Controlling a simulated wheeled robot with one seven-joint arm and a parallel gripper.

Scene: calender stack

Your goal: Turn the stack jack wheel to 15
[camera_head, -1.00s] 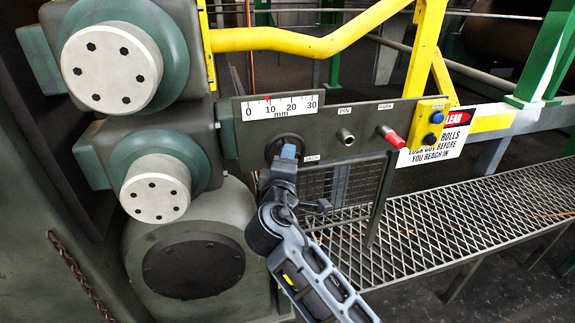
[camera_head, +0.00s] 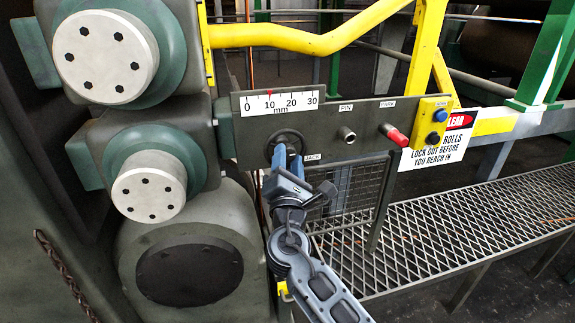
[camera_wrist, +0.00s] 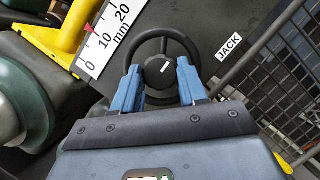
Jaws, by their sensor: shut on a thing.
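The stack jack wheel (camera_head: 287,138) is a small dark handwheel on a grey panel, above the JACK label. In the wrist view the wheel (camera_wrist: 158,41) shows its rim, spokes and a round hub with a white mark. My gripper (camera_head: 289,158) has its two blue fingers on the wheel. In the wrist view the fingers (camera_wrist: 158,78) lie at the left and right of the lower rim, shut on the wheel, and hide parts of it. The white mm scale (camera_head: 280,102) runs 0 to 30 above the wheel. Its red pointer (camera_head: 269,92) stands at about 10.
A PIN knob (camera_head: 347,135), a red PARK handle (camera_head: 397,137) and a yellow box (camera_head: 434,122) with buttons sit to the right on the panel. Large roll ends (camera_head: 105,57) stand at the left. A mesh guard (camera_head: 345,192) and grating walkway (camera_head: 460,225) lie below right.

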